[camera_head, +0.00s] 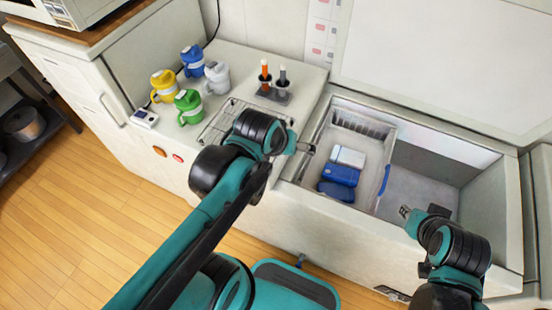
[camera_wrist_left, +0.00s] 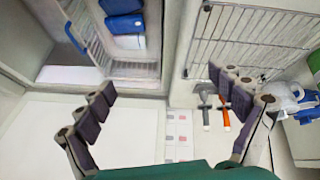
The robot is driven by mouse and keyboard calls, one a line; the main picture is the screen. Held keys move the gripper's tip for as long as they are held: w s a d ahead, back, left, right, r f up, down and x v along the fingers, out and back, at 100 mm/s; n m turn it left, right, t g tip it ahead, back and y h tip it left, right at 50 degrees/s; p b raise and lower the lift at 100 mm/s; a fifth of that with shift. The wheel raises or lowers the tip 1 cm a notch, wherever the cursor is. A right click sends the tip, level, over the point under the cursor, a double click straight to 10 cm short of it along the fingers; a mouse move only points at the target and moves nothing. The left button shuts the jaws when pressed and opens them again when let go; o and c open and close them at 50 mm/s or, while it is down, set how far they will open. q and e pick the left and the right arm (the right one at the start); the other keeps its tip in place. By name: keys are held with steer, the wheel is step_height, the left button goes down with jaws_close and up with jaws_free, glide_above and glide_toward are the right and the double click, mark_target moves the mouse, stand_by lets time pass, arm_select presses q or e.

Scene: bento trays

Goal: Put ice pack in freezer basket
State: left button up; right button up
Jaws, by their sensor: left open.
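The freezer basket (camera_head: 376,165) is a white wire basket with a blue handle inside the open chest freezer. Two blue ice packs (camera_head: 341,175) and a white one (camera_head: 348,157) lie in it. The basket (camera_wrist_left: 130,70) and the packs (camera_wrist_left: 125,25) also show at the top left of the left wrist view. My left gripper (camera_head: 306,148) is open and empty, above the counter edge just left of the freezer. Its spread fingers (camera_wrist_left: 165,92) show in the left wrist view. My right gripper (camera_head: 406,212) hangs over the freezer's right part; its jaws are too small to judge.
A wire rack (camera_head: 222,122) lies on the counter under my left arm. Yellow (camera_head: 164,86), green (camera_head: 188,107), blue and grey jugs stand left of it. A holder with an orange-handled and a grey-handled tool (camera_head: 275,92) stands behind. The freezer's right compartment (camera_head: 415,188) looks mostly free.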

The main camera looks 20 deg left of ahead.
arm_select(q)
steer(key=s+m, duration=0.1)
steer(key=s+a+m, duration=0.1)
steer(key=s+f+t, duration=0.1)
steer(key=s, duration=0.1)
steer(key=shift+a+m+y, duration=0.25)
steer(key=shift+m+y, duration=0.05)
steer(key=shift+m, duration=0.1)
steer(key=shift+f, duration=0.1)
stand_by(0.8)
